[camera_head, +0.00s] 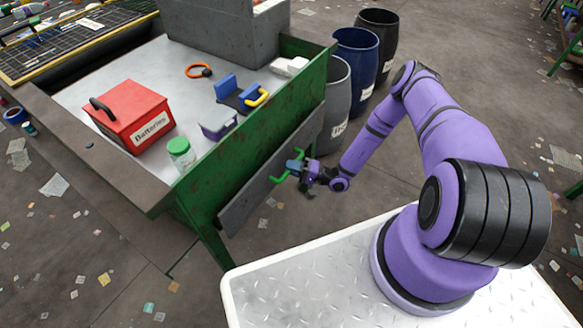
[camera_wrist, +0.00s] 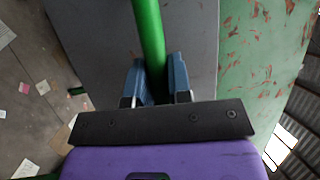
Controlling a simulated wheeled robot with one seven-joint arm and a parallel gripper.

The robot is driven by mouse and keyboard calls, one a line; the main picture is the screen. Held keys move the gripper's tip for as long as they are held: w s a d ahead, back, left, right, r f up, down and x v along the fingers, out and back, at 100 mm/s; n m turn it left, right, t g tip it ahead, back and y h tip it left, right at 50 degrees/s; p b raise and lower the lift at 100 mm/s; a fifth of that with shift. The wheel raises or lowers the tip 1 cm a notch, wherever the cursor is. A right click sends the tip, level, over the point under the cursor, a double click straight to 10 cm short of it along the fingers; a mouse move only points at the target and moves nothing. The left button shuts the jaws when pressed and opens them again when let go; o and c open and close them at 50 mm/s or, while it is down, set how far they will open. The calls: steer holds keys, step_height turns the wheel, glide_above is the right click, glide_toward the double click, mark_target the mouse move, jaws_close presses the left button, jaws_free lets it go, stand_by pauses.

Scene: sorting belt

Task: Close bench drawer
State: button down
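The bench drawer has a long grey front (camera_head: 246,204) on the near side of the green bench (camera_head: 215,186). A green bar handle (camera_head: 278,179) stands out from the front. My gripper (camera_head: 293,165) is at the handle, its blue fingers on both sides of the bar. In the wrist view, the handle (camera_wrist: 148,32) runs between the fingertips (camera_wrist: 155,75), which look closed against it with no clear gap. The grey front (camera_wrist: 195,45) lies behind the handle. How far the drawer stands out from the bench is hard to tell.
On the bench top are a red battery box (camera_head: 131,115), a green-lidded jar (camera_head: 181,153), an orange ring (camera_head: 198,71) and other items. Grey (camera_head: 337,100), blue (camera_head: 357,60) and black (camera_head: 378,40) barrels stand behind the drawer. Litter lies on the floor.

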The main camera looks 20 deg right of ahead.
mark_target(283, 163)
steer(key=shift+w+a, duration=0.55)
steer(key=shift+w, duration=0.25)
steer(key=shift+w+a, duration=0.55)
steer(key=shift+w, duration=0.2)
steer(key=c, duration=1.1)
jaws_free()
steer(key=shift+w, duration=0.1)
steer(key=v, duration=1)
steer(key=shift+s+d, duration=0.25)
steer(key=shift+d, duration=0.05)
